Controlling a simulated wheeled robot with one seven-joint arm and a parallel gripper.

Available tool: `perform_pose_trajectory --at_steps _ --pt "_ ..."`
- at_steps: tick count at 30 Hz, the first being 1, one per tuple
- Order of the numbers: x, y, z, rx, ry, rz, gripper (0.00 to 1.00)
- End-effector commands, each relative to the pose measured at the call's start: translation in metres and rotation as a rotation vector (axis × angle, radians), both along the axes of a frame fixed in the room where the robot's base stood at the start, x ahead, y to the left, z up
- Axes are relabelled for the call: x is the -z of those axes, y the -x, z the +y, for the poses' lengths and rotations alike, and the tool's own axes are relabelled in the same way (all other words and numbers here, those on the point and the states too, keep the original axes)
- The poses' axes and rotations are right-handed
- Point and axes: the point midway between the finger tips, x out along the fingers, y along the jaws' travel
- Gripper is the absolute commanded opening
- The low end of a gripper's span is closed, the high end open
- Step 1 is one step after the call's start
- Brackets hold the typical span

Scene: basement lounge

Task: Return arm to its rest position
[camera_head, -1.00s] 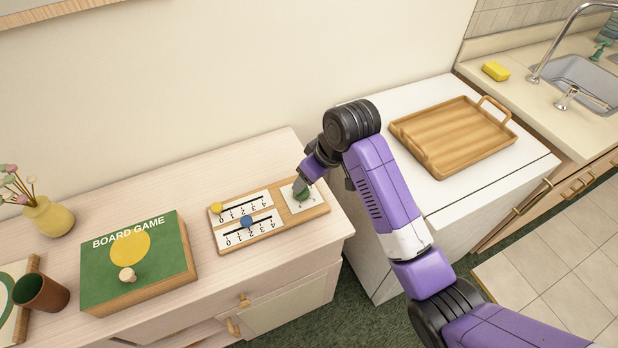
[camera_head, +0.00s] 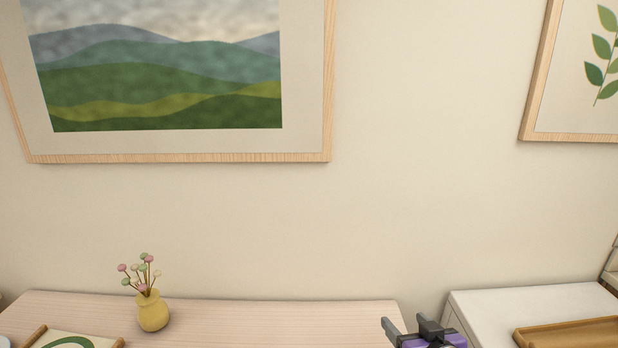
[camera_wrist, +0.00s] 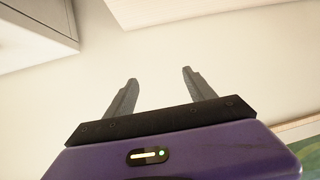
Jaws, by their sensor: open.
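My gripper (camera_head: 412,328) shows at the bottom edge of the head view, in front of the gap between the wooden sideboard (camera_head: 260,312) and the white cabinet (camera_head: 530,300). Its dark fingers point up and stand apart with nothing between them. In the wrist view my gripper (camera_wrist: 158,92) is also open and empty, with the pale wall (camera_wrist: 240,60) beyond it. The rest of my arm is below the head view's frame.
A yellow vase (camera_head: 153,312) with small flowers stands on the sideboard. A wooden tray (camera_head: 575,334) lies on the white cabinet. A framed landscape picture (camera_head: 170,157) and a leaf picture (camera_head: 530,100) hang on the wall. The wall between them is bare.

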Motion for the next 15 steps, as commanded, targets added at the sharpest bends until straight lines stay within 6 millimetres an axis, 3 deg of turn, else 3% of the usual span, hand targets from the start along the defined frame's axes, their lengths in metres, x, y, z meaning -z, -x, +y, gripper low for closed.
perform_pose_trajectory --at_steps 8,15 --pt "0.005 0.083 0.008 0.117 -0.108 -0.24 0.63" --pt "0.004 0.172 0.005 0.192 -0.132 -0.365 0.63"
